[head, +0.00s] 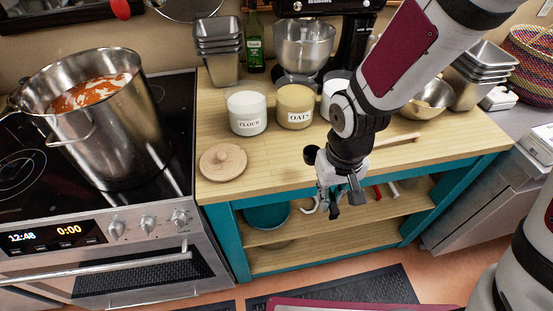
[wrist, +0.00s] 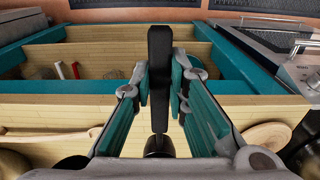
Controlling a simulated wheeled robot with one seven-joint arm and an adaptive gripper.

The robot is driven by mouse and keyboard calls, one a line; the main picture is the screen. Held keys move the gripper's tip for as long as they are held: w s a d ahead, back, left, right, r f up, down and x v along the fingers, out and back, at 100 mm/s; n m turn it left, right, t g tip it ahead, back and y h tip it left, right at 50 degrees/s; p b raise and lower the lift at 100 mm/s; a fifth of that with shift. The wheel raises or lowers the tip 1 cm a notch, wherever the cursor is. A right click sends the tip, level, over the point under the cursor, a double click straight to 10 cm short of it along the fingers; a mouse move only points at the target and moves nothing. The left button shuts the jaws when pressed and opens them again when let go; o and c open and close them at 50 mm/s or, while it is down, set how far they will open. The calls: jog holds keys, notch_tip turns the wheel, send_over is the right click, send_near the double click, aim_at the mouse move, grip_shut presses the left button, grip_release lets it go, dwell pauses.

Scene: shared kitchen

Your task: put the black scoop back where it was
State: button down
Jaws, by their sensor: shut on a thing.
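My gripper (head: 336,200) hangs over the front edge of the wooden counter (head: 275,165) in the head view. In the wrist view its two teal-padded fingers (wrist: 160,92) are shut on the black scoop (wrist: 159,62). The scoop's long dark handle stands out between the fingertips, and a dark wider part (wrist: 158,146) shows close to the palm. The scoop is clear of the counter.
Jars marked flour (head: 247,113) and oats (head: 295,106) stand behind, with a third white jar (head: 335,94) partly hidden by my arm. A round wooden lid (head: 222,162) lies at left. A steel pot (head: 100,120) of red food stands on the stove. The front-left counter is mostly clear.

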send_over(293, 171)
jog(key=shift+f+p, duration=0.35)
jog(key=shift+f, duration=0.4)
jog(key=shift+f+p, duration=0.4)
jog(key=shift+f, duration=1.3)
jog(key=shift+f, duration=0.15)
jog(key=c, duration=1.8)
grip_release()
jog(key=shift+o, duration=1.2)
